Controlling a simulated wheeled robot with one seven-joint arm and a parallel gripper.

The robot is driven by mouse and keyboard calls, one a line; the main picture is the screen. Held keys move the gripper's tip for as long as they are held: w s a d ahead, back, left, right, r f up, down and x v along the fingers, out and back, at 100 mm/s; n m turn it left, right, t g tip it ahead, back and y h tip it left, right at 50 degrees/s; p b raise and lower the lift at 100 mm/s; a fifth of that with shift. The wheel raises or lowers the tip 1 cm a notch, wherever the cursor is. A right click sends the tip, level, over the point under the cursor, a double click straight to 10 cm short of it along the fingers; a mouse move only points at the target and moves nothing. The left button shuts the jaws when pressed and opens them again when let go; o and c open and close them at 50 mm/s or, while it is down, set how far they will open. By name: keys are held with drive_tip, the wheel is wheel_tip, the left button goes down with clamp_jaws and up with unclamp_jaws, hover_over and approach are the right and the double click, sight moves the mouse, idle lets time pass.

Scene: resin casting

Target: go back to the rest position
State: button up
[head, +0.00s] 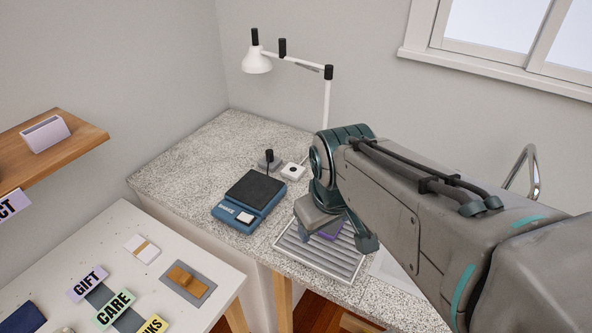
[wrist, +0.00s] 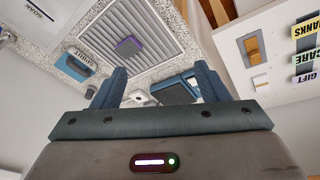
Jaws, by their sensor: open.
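My gripper (wrist: 158,80) is open and empty in the wrist view, with its two blue-grey fingers spread wide apart. In the head view my arm reaches from the right edge over the worktop, and its own links hide most of the gripper. Below it lies a ribbed grey tray (head: 305,258), seen also in the wrist view (wrist: 168,44). A small purple block (head: 330,233) rests on the tray, clear of the fingers in the wrist view (wrist: 128,46).
A blue scale (head: 235,214) stands left of the tray. A white lamp (head: 257,62) stands behind. A white table (head: 190,252) with word signs is at front left, a wooden shelf (head: 75,138) above it. A blue labelled item (wrist: 84,64) lies beside the tray.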

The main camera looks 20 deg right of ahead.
drive_tip(key=s+m, duration=0.2)
drive_tip(key=shift+a+m+y, duration=0.3)
drive_tip(key=shift+a+m, duration=0.05)
drive_tip(key=shift+m, duration=0.05)
idle(0.9)
